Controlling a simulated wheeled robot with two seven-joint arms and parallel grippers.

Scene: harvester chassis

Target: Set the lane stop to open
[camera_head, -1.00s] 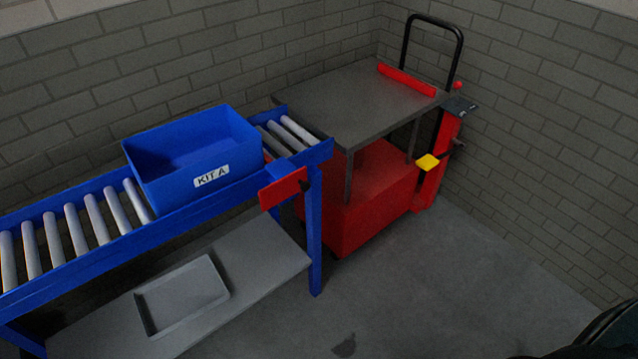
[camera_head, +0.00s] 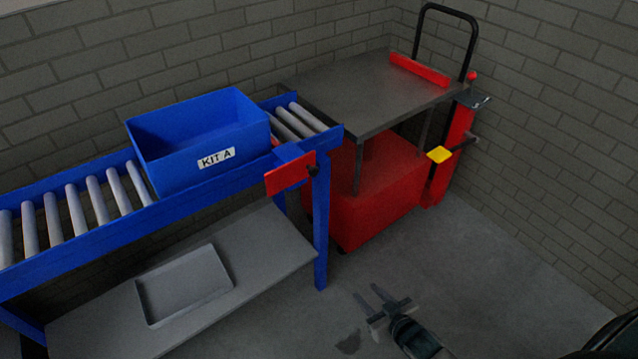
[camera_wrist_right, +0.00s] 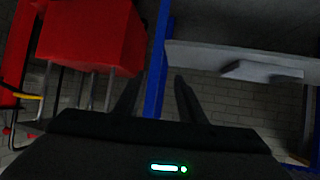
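The lane stop appears as a red plate (camera_head: 289,175) with a dark knob (camera_head: 313,170), on the near side of the blue conveyor (camera_head: 245,188) close to its right end. A small red piece (camera_head: 275,142) shows beside the rollers, partly hidden by the tote. The blue KIT A tote (camera_head: 178,172) sits on the rollers left of it. My right gripper (camera_head: 367,292) is open and empty, below and right of the plate and apart from it. The right wrist view shows its two spread fingers (camera_wrist_right: 155,87) before the blue leg. My left gripper is out of view.
A red cart (camera_head: 375,205) with a grey top (camera_head: 365,90) stands at the conveyor's right end. A grey tray (camera_head: 187,283) lies on the lower shelf (camera_head: 275,250). The floor at right is clear.

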